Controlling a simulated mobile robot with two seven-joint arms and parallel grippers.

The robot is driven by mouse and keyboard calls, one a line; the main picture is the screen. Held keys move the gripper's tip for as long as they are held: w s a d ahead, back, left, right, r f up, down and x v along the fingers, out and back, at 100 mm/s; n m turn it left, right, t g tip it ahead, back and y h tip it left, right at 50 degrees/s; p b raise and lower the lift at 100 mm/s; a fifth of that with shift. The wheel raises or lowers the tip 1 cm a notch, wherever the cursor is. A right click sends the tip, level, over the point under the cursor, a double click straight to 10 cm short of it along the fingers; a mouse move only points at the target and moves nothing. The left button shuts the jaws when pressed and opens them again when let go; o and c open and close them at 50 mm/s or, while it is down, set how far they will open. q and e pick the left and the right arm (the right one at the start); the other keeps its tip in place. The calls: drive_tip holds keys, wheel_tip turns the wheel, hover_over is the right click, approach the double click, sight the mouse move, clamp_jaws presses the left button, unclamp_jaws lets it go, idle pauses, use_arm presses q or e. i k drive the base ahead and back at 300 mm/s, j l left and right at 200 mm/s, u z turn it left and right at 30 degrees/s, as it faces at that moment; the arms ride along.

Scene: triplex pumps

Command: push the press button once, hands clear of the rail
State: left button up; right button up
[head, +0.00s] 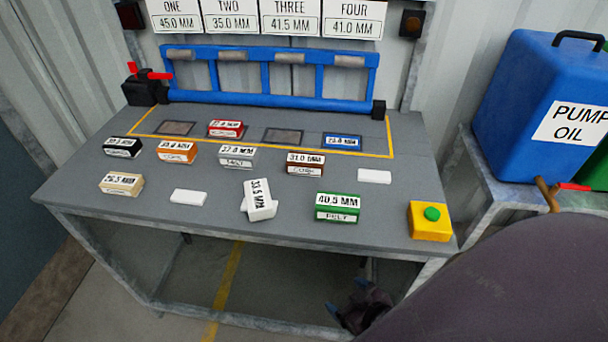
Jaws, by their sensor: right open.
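The press button is a green round cap (432,214) on a yellow box (430,231) at the front right corner of the grey bench. The blue rail (270,101) runs along the back of the bench, with its frame and several grey rollers above it. No hand is at the rail. My right gripper (332,309) shows low in the head view, open and below the bench's front edge, left of and lower than the button. It is small and dark, partly hidden by my own arm. My left gripper is not in view.
Labelled blocks stand on the bench (290,228), among them a green one (338,208) and a tilted white one (259,200). A red lever (160,75) is at the rail's left end. A blue oil container (520,110) stands right. Bench around the button is clear.

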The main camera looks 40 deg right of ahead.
sight(432, 214)
drive_tip(key=z, duration=1.9)
